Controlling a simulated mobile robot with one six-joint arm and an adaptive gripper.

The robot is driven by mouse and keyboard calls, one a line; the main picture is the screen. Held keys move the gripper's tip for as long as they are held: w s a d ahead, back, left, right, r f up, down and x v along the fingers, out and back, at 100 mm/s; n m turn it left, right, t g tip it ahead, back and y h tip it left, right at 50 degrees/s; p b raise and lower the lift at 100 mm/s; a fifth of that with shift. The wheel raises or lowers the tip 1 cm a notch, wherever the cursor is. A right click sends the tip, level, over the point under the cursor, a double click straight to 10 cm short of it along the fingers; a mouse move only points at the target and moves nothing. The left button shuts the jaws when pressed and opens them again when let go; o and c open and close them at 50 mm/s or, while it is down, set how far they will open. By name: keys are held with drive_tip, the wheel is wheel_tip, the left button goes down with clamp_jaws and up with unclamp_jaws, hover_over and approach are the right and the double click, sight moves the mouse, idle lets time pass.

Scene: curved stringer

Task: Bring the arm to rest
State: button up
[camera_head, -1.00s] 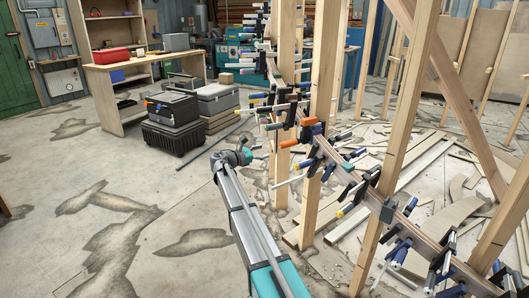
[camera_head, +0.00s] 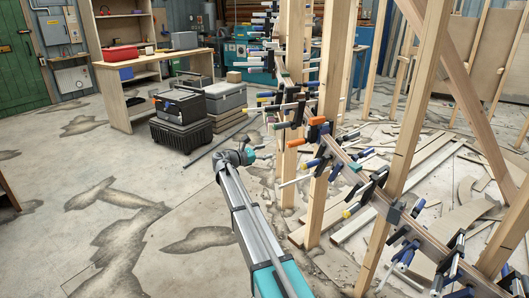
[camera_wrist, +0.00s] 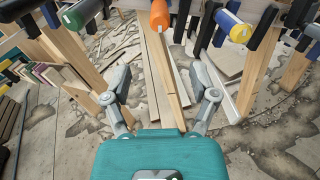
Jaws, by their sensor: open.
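My gripper (camera_wrist: 160,108) shows in the wrist view with its two fingers spread apart, open and empty. Between and beyond the fingers are wooden posts, clamps and the littered floor. In the head view my arm reaches forward from the bottom, and the gripper end (camera_head: 254,154) lies just left of the clamped curved stringer (camera_head: 338,152). The fingers are too small to make out there. An orange-handled clamp (camera_head: 318,128) sits on the stringer to the right of the gripper. It also shows at the top of the wrist view (camera_wrist: 159,14).
Upright wooden posts (camera_head: 328,130) with many clamps stand close on the right. Wood offcuts (camera_head: 470,205) litter the floor behind them. Stacked tool cases (camera_head: 182,115) and a workbench (camera_head: 122,90) stand at the back left. The floor (camera_head: 90,220) left of my arm is clear.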

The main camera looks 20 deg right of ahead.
drive_tip(key=s+a+f+m+g+y, duration=0.1)
drive_tip(key=s+f+m+y, duration=0.4)
drive_tip(key=s, duration=0.5)
drive_tip(key=s+a+f+m+g+y, duration=0.1)
drive_tip(key=s+a+f+m+y, duration=0.2)
drive_tip(key=s+f, duration=0.6)
drive_tip(key=s+a+f+m+y, duration=0.2)
drive_tip(key=s+a+m+y, duration=0.15)
drive_tip(key=s, duration=0.35)
drive_tip(key=s+a+f+m+g+y, duration=0.1)
drive_tip(key=s+a+m+y, duration=0.25)
drive_tip(key=s, duration=0.35)
drive_tip(key=s+a+f+m+y, duration=0.2)
drive_tip(key=s+a+m+y, duration=0.15)
drive_tip(key=s, duration=0.25)
wheel_tip(320, 180, up, 29)
drive_tip(key=p, duration=2.8)
drive_tip(key=shift+n+h, duration=0.35)
drive_tip(key=shift+n, duration=0.1)
